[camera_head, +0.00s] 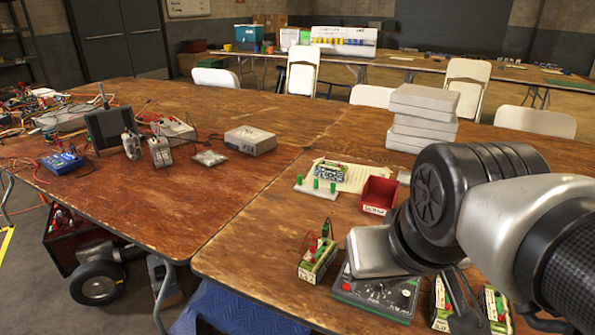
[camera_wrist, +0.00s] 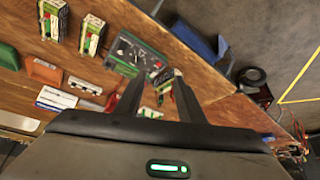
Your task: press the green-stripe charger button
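Several small chargers with green and white sides stand on the near table. One charger (camera_head: 317,260) with red and black leads is left of a dark green panel box (camera_head: 375,295). Two more, a middle charger (camera_head: 441,303) and a right charger (camera_head: 495,310), stand right of the box, partly behind my arm. The wrist view shows the panel box (camera_wrist: 133,55) and two chargers beyond it, one (camera_wrist: 51,18) and another (camera_wrist: 91,36). I cannot tell which bears the task's button. My gripper (camera_wrist: 156,80) is open and empty, its fingers apart near the panel box.
A red bin (camera_head: 378,195), a white rack with green pegs (camera_head: 316,188) and paper (camera_head: 350,178) lie behind the chargers. Stacked grey boxes (camera_head: 423,115) stand at the back. Instruments and wires crowd the left table. Bare wood (camera_head: 245,235) lies left of the chargers.

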